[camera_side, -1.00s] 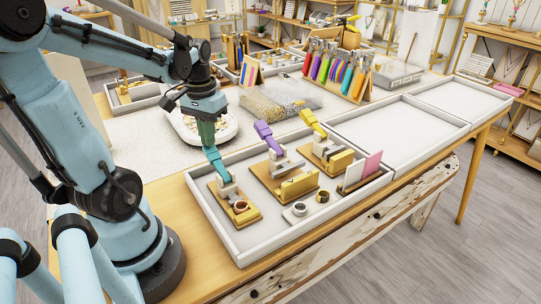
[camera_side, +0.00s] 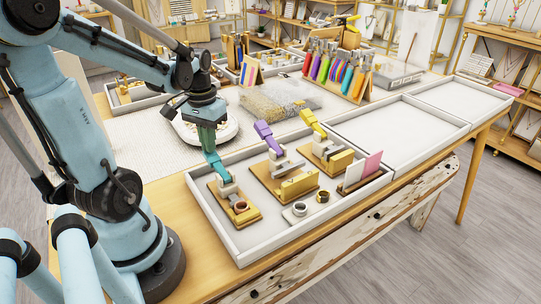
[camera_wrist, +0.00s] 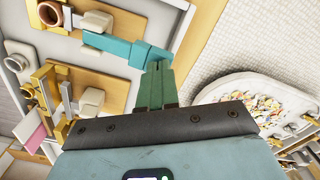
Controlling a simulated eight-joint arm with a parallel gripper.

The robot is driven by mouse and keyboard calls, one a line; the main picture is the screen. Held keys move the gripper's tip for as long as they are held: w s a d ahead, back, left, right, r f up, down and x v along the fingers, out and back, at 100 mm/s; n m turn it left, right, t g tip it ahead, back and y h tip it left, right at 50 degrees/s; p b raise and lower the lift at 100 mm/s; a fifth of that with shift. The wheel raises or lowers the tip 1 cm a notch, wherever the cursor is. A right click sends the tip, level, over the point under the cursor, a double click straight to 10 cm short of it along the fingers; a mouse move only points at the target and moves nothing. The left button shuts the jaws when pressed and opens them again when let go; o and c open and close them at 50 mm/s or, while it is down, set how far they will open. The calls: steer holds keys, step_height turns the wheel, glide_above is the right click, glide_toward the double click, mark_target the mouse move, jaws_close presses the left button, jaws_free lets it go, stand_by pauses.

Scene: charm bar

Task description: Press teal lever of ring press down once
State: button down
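The teal ring press stands at the left end of the front tray, on a wooden base (camera_side: 243,218) with a small brown-red cup at its front. Its teal lever (camera_side: 215,162) slants up and back from the press. In the wrist view the lever (camera_wrist: 108,45) runs across the top middle, its thick end at the fingers. My gripper (camera_side: 208,148) is over the lever's raised end, green fingers together and pointing down. In the wrist view the fingertips (camera_wrist: 158,66) meet or overlap the lever's end; contact is not certain. Nothing shows between the fingers.
A purple-lever press (camera_side: 268,136) and a yellow-lever press (camera_side: 312,123) stand to the right in the same white tray (camera_side: 239,252). A round white dish (camera_side: 232,132) lies behind my gripper on the pale mat. Empty trays (camera_side: 400,128) are farther right.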

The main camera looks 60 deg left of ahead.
steer(key=shift+d+r, duration=0.15)
steer(key=shift+r, duration=1.2)
steer(key=shift+d+r, duration=0.15)
steer(key=shift+r, duration=1.15)
steer(key=shift+r, duration=2.5)
steer(key=shift+r, duration=0.1)
step_height(320, 180, up, 12)
steer(key=w+d+f+m+t, duration=0.3)
steer(key=d+f, duration=0.5)
steer(key=w+d+f+m+t, duration=0.3)
steer(key=d+f+t, duration=0.1)
steer(key=d+f, duration=0.5)
steer(key=shift+w+f, duration=0.15)
steer(key=shift+w, duration=0.1)
